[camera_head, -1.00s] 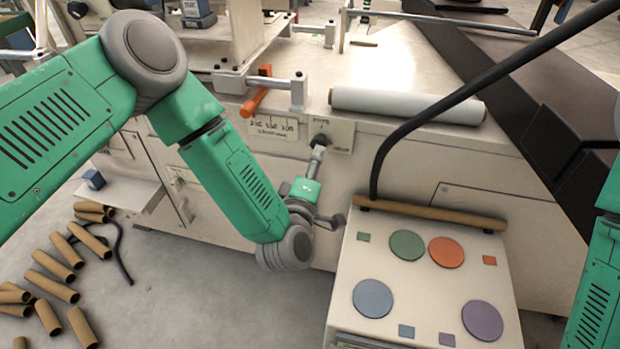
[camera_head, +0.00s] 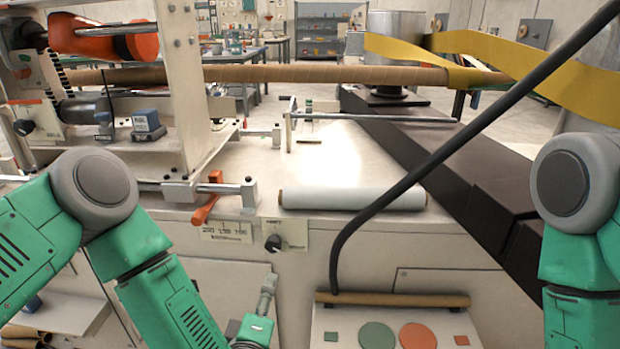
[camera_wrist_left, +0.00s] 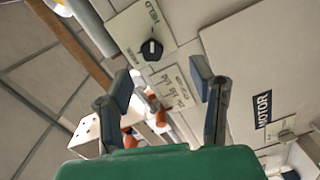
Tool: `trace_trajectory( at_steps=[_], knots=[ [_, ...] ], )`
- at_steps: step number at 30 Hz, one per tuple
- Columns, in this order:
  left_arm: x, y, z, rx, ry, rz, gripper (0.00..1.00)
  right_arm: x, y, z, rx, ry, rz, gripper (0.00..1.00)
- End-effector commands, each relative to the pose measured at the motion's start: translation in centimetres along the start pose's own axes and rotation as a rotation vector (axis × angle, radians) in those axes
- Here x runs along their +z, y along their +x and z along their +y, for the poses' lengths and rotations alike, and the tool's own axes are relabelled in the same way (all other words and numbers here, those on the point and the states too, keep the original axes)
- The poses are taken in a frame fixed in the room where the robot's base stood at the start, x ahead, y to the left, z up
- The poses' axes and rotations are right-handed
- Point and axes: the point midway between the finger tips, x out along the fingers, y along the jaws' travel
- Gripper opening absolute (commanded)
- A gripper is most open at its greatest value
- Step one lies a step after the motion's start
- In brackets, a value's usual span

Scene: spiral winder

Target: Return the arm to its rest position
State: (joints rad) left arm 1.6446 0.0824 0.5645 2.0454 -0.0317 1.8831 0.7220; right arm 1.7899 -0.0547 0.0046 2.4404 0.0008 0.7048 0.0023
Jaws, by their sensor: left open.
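My left arm (camera_head: 190,300) comes in from the left, bent at the elbow, with its forearm reaching down in front of the machine's front panel. My left gripper (camera_head: 268,282) is below the dark knob (camera_head: 273,243) on its pale plate, apart from it in the picture. In the left wrist view its two fingers (camera_wrist_left: 163,84) are spread with nothing between them. A dark knob (camera_wrist_left: 152,48) on a labelled plate shows beyond them. My right arm (camera_head: 580,225) hangs at the right edge; its gripper is out of view.
An orange-handled lever (camera_head: 207,198) and a white roll (camera_head: 352,199) sit on the machine's front edge. A black curved tube (camera_head: 440,155) crosses the right side. A long brown tube (camera_head: 290,74) spans the back.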

Motion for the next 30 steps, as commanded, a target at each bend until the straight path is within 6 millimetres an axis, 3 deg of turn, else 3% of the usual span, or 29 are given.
trace_trajectory(
  at_steps=[4, 6, 9, 13, 18, 21, 30],
  knots=[
    [1.3, -3.1, -4.7, -0.174, 0.238, -0.221, 0.50, 0.0, -0.6, 0.0, 0.000, 0.000, -0.001, 0.42],
    [1.3, -6.3, -8.3, -0.301, 0.415, -0.387, 0.50, 0.0, -1.0, 0.0, 0.000, 0.000, -0.001, 0.42],
    [-0.4, -11.9, -13.2, -0.489, 0.661, -0.633, 0.50, 0.0, -1.5, 0.0, 0.000, 0.000, -0.001, 0.42],
    [-4.4, -19.2, -17.1, -0.694, 0.888, -0.908, 0.50, -0.1, -1.9, 0.0, 0.000, 0.000, -0.001, 0.42],
    [-9.0, -26.0, -18.7, -0.871, 1.032, -1.153, 0.50, -0.1, -2.3, 0.0, 0.000, 0.000, -0.001, 0.42],
    [-10.4, -27.9, -18.9, -0.922, 1.062, -1.224, 0.50, -0.1, -2.3, 0.0, 0.000, 0.000, -0.001, 0.42],
    [-10.8, -28.5, -18.9, -0.938, 1.070, -1.247, 0.50, -0.1, -2.3, 0.0, 0.000, 0.000, -0.001, 0.42]
  ],
)
